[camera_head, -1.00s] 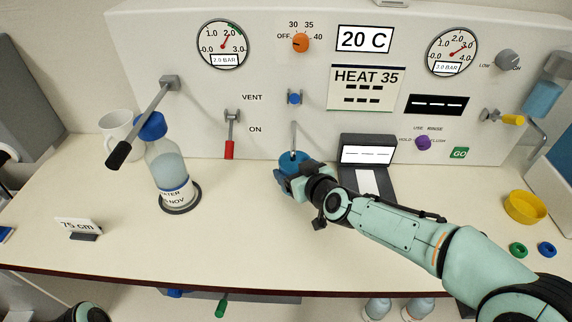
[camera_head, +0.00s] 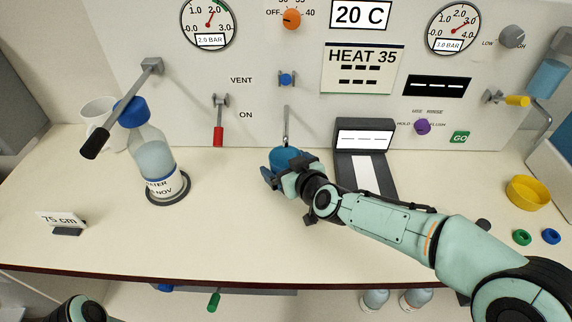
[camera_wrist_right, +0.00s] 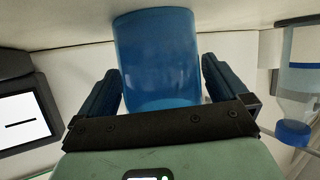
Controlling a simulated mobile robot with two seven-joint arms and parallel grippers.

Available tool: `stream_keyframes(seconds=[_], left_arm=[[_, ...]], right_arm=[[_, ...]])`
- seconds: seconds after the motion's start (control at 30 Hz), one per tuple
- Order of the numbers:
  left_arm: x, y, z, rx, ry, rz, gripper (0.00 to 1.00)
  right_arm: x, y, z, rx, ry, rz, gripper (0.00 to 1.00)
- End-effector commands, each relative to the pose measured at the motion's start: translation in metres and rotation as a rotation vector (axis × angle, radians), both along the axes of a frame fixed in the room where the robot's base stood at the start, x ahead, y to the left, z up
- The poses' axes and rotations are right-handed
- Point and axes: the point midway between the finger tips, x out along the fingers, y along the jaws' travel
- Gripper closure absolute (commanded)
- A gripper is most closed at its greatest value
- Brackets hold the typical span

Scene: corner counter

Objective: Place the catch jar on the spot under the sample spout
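The catch jar is a blue cup (camera_head: 284,157) at the counter's back, just below and slightly in front of the sample spout (camera_head: 286,138). My right gripper (camera_head: 284,172) reaches it from the front right. In the right wrist view the blue jar (camera_wrist_right: 160,60) lies between the two dark fingers (camera_wrist_right: 162,85), whose tips meet or nearly meet its sides, so the gripper looks shut on it. The spot under the spout is hidden by the jar and gripper. I cannot tell whether the jar's base touches the counter. My left gripper is not in view.
A capped water bottle (camera_head: 155,160) stands on a dark ring at left, near a long lever (camera_head: 124,107). A black device with a screen (camera_head: 364,140) stands right of the jar. A yellow bowl (camera_head: 527,191) is at far right.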

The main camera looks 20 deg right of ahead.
Motion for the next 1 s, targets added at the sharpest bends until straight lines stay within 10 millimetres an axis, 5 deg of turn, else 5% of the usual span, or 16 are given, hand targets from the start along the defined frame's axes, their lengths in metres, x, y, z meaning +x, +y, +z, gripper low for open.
stream_keyframes(seconds=[0.27, 0.7, 1.0], left_arm=[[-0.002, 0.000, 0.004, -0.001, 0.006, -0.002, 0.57], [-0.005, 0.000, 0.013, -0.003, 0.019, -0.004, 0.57], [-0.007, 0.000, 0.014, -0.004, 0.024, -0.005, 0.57]], right_arm=[[-0.004, -0.001, 0.007, -0.001, -0.002, 0.000, 0.00], [-0.084, -0.020, 0.041, 0.000, -0.003, -0.002, 0.00], [-0.108, -0.025, 0.049, 0.000, 0.000, 0.000, 0.00]])
